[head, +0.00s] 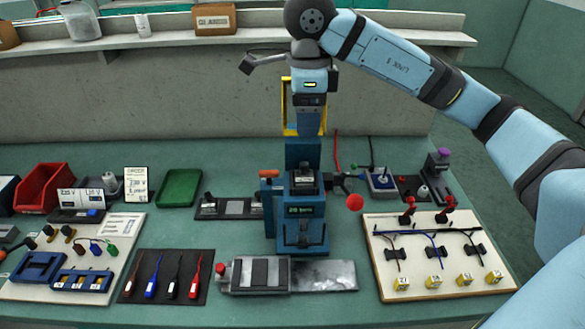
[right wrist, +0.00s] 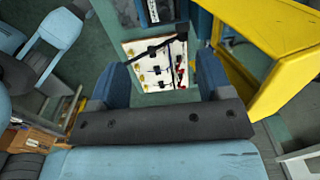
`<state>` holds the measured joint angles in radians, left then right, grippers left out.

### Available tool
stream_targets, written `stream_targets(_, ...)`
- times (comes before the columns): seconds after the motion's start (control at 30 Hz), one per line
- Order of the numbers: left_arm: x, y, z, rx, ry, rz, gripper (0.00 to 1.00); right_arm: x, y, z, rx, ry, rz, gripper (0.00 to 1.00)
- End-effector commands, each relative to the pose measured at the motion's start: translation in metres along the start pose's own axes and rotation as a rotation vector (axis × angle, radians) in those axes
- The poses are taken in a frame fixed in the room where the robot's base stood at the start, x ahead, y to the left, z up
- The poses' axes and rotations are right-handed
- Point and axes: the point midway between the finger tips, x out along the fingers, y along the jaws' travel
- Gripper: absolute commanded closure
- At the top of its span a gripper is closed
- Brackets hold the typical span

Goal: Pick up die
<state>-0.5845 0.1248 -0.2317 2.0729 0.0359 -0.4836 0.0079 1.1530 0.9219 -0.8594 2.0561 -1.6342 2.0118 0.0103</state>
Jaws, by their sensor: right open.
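My right gripper (head: 311,132) hangs fingers-down above the blue press (head: 302,230) in the middle of the bench. In the right wrist view its two dark blue fingers (right wrist: 162,78) are apart with nothing between them. I cannot tell for sure which thing is the die. A dark strip with grey blocks (head: 233,208) lies left of the press. A grey vise-like block with a red end (head: 258,275) lies in front of the press. My left gripper does not show in the head view.
A yellow frame (head: 289,105) stands close behind my right gripper. A wiring board (head: 440,255) with yellow tags lies at right; it also shows between the fingers in the right wrist view (right wrist: 158,80). Screwdrivers on a black mat (head: 190,262), a red bin (head: 42,187) and a green tray (head: 180,187) lie at left.

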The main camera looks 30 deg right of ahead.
Motion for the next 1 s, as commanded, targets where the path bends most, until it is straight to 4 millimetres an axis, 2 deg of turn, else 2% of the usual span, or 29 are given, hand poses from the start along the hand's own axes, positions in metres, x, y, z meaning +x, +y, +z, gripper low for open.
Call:
stream_targets(0.1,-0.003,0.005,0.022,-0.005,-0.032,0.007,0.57,0.023,0.001,0.0,-0.001,0.003,0.006,0.28)
stream_targets(0.2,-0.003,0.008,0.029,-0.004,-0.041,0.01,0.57,0.043,0.001,0.001,-0.003,0.002,0.008,0.28)
stream_targets(0.4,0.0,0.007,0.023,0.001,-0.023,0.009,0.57,0.073,0.001,0.001,-0.002,0.001,0.007,0.28)
stream_targets(0.63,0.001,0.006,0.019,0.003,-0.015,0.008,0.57,0.089,-0.001,0.001,-0.001,0.0,0.007,0.28)
stream_targets(0.83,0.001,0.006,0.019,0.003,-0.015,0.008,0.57,0.119,-0.006,0.003,0.0,0.001,0.008,0.28)
stream_targets(1.0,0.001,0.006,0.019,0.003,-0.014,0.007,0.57,0.134,-0.006,0.003,-0.002,-0.001,0.005,0.28)
